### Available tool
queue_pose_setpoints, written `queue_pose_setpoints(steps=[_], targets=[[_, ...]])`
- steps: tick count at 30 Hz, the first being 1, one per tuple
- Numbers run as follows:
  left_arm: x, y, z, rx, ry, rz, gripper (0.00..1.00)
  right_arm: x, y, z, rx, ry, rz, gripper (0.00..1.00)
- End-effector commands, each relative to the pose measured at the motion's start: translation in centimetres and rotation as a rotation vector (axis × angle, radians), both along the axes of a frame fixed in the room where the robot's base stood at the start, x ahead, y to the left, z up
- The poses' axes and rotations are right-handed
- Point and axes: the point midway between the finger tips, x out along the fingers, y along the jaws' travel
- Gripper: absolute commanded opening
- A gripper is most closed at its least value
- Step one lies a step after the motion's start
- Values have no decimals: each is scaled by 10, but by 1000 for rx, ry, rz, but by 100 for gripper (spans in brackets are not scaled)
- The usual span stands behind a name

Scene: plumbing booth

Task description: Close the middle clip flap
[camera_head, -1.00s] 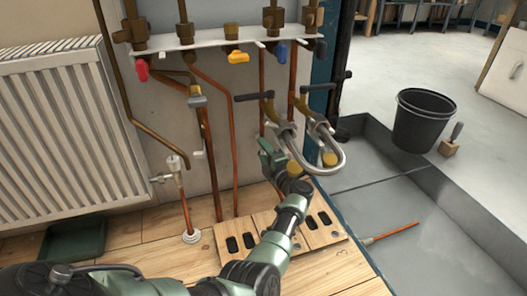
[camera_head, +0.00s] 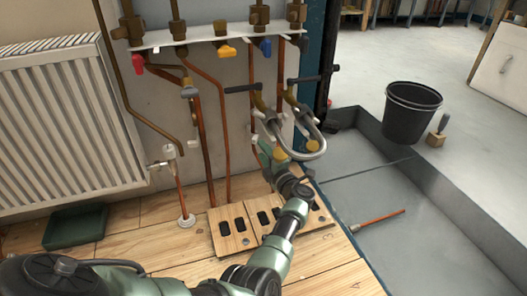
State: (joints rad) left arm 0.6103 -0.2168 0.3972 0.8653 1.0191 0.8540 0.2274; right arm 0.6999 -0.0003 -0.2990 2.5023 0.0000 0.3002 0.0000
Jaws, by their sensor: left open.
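My left gripper (camera_head: 262,151) is in front of the wall, just below and left of a bent grey metal loop (camera_head: 311,153). Its jaws are small here and partly hidden by my own wrist. I see nothing held in it. Copper pipes (camera_head: 226,135) run down the wall to its left. A small white piece (camera_head: 193,144) shows beside one of these pipes and may be a clip. I cannot make out the middle clip flap; it may be hidden behind my gripper or the loop. My right gripper is not in view.
A valve manifold (camera_head: 200,35) crosses the wall above. A radiator (camera_head: 60,120) is at the left. A black bucket (camera_head: 408,115) and a copper rod (camera_head: 380,218) are at the right.

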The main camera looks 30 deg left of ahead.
Motion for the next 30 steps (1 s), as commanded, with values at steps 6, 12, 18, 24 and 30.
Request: queue_pose_setpoints(steps=[6,12,18,24,30], targets=[[-5,20,9,104,61,-35,36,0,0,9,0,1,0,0],[-20,64,39,633,409,-257,36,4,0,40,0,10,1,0],[-46,52,20,1166,795,-524,36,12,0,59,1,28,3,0],[-52,43,0,1334,910,-615,36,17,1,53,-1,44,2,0],[-22,50,-4,1331,907,-611,36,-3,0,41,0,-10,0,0]])
